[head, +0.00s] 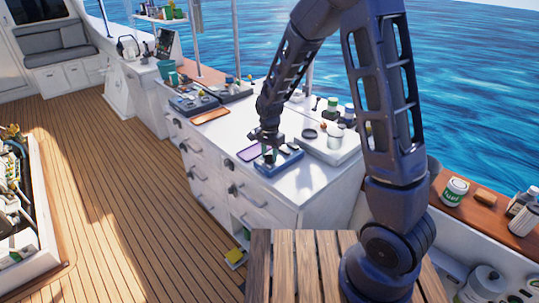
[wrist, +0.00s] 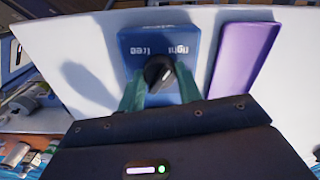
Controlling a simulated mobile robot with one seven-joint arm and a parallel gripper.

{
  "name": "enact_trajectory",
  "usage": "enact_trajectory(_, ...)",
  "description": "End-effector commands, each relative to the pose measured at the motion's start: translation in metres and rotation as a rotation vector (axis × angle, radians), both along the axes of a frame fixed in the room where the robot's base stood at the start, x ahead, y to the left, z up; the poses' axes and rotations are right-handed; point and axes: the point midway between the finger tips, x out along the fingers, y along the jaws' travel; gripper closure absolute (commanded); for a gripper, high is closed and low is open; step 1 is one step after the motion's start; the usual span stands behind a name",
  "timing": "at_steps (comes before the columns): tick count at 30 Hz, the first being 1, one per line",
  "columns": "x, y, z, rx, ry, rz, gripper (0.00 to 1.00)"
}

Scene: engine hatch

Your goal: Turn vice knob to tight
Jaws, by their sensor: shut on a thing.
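The vice knob (wrist: 158,72) is black and sits on a blue plate (wrist: 150,37) in the wrist view. Upside-down lettering beside the knob reads "free" on the left and "tight" on the right. A pale mark shows on the knob, but I cannot tell which word it points to. My gripper (wrist: 158,85) has its green fingers on either side of the knob, shut on it. In the head view my gripper (head: 268,148) is over the blue unit (head: 280,165) on the white counter and hides the knob.
A purple flat item (wrist: 244,58) lies just right of the blue plate.

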Motion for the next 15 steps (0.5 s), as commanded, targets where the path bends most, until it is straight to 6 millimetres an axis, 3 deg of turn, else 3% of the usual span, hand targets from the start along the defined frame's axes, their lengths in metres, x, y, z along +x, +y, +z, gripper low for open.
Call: enact_trajectory(15, 0.0002, 0.0005, 0.0004, 0.001, -0.001, -0.068, 0.88)
